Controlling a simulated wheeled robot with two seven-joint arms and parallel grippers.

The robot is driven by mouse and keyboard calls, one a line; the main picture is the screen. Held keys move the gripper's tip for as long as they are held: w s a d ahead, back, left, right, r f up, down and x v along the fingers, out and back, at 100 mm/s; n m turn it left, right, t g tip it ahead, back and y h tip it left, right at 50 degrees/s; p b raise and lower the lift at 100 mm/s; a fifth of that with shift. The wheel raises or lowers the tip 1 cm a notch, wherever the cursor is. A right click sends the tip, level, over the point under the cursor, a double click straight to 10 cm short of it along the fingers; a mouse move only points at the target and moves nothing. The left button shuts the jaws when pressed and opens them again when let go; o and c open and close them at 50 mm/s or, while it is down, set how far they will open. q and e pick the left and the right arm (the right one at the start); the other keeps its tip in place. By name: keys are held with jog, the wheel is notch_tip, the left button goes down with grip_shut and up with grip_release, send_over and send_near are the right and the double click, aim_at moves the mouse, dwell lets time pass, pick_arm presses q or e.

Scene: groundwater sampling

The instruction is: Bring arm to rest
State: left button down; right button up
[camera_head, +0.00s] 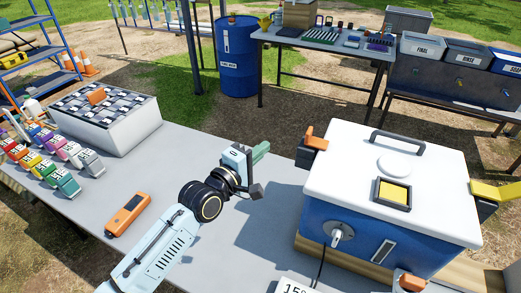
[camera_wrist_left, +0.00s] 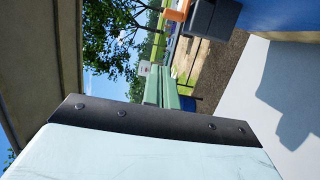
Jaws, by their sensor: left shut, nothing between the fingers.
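My left arm comes in from the bottom of the head view and reaches over the grey table (camera_head: 190,155). My left gripper (camera_head: 261,152) has green fingers, which are shut and empty. It is in the air left of the blue cooler (camera_head: 345,225) with the white lid, apart from it. In the left wrist view the green fingers (camera_wrist_left: 162,88) lie together with nothing between them. My right gripper is in neither view.
An orange handheld meter (camera_head: 128,214) lies on the table at the left. A grey crate of dark-capped bottles (camera_head: 118,135) and several coloured bottles (camera_head: 50,160) stand behind it. A blue drum (camera_head: 237,60) and a second table (camera_head: 325,38) stand further back.

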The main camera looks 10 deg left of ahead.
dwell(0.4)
pick_arm(q)
jog(key=s+a+f+m+g+y, duration=0.25)
jog(key=s+f+m, duration=0.25)
jog(key=s+f, duration=0.3)
jog(key=s+a+f+m+g+y, duration=0.2)
jog(key=s+a+m+g, duration=0.15)
jog(key=s, duration=0.45)
jog(key=s+a+f+m+g+y, duration=0.25)
jog(key=s+a, duration=0.25)
jog(key=s, duration=0.4)
jog(key=s+a+f+m+g+y, duration=0.1)
jog(key=s+a+m+g+y, duration=0.15)
jog(key=s+a, duration=0.4)
jog(key=s+d+f+g+b, duration=0.1)
jog(key=s+f, duration=0.1)
jog(key=f, duration=1.2)
jog(key=s+d+f+g+b, duration=0.1)
jog(key=f+b, duration=0.1)
jog(key=f, duration=1.2)
jog(key=s+a+f+g+b, duration=0.1)
jog(key=s+a+f+b, duration=0.1)
jog(key=s+f, duration=1.4)
jog(key=shift+s+a+f, duration=0.25)
jog(key=shift+a+f, duration=0.25)
jog(key=shift+f, duration=0.15)
jog(key=shift+m, duration=0.25)
